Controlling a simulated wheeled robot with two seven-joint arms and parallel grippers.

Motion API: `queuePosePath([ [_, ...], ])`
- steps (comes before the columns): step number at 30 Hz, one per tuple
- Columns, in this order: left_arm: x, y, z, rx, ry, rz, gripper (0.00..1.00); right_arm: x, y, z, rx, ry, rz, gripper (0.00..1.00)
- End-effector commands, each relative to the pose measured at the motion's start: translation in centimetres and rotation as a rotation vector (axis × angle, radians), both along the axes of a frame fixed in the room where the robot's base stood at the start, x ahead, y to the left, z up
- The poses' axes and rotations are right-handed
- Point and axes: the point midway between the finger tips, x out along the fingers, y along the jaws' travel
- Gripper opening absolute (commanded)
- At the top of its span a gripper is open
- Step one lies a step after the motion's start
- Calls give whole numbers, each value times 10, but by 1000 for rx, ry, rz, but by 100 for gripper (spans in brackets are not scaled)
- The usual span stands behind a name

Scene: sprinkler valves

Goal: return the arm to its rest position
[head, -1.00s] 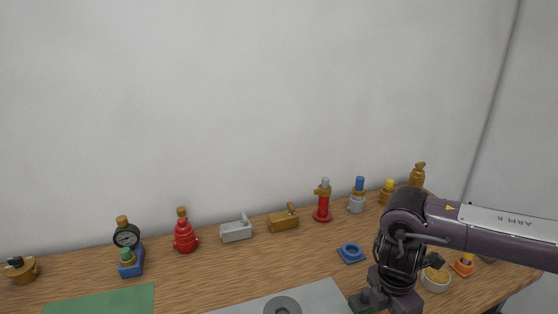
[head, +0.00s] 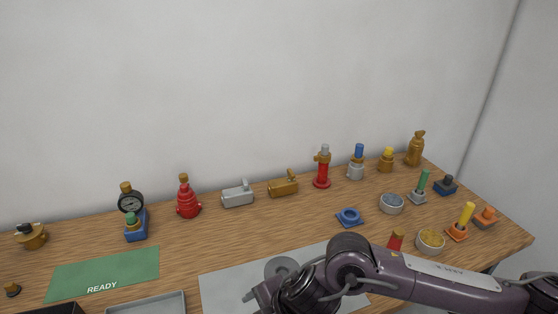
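My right arm (head: 420,277) comes in from the right and lies low across the front right of the table. Its dark wrist joint (head: 312,292) is at the bottom edge, over the grey mat (head: 225,285). The fingers of my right gripper are not visible; the picture ends below the wrist. My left arm and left gripper are not in view.
Valves and fittings line the back of the wooden table (head: 260,225), including a red valve (head: 187,197) and a red standpipe (head: 322,168). A green READY mat (head: 105,273) and grey tray (head: 145,304) are at left. Bowls (head: 431,240) and colored-handled parts stand right, near my arm.

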Motion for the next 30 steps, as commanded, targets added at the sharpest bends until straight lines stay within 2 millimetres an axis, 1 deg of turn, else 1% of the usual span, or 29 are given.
queuePosePath([
  [1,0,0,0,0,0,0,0,-14,27,8,93,-3,-15,70],
  [3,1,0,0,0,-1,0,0,-21,54,26,209,-21,-65,70],
  [5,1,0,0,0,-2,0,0,-24,70,43,301,-29,-129,70],
  [6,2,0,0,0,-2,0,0,-24,77,55,360,-31,-179,70],
  [8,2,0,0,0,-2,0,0,-21,81,71,436,-27,-271,70],
  [9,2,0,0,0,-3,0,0,-17,79,80,479,-22,-342,70],
  [11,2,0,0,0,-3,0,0,-10,72,90,534,-7,-456,70],
  [12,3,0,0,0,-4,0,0,-4,63,95,563,6,-540,70],
  [14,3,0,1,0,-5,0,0,4,44,97,593,34,-674,70],
  [15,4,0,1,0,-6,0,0,9,29,96,605,55,-768,70],
  [17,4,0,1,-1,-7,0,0,14,2,89,609,93,-914,70],
  [18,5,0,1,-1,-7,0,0,15,-19,82,601,121,-1012,70],
  [20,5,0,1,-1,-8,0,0,13,-51,68,579,167,-1159,70],
  [21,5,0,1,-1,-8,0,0,9,-71,58,558,197,-1250,70],
  [24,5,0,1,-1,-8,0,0,-6,-116,34,496,267,-1439,70],
  [27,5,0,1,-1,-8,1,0,-26,-152,13,431,328,-1586,70],
  [30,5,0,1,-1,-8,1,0,-47,-180,-3,369,379,-1703,70],
])
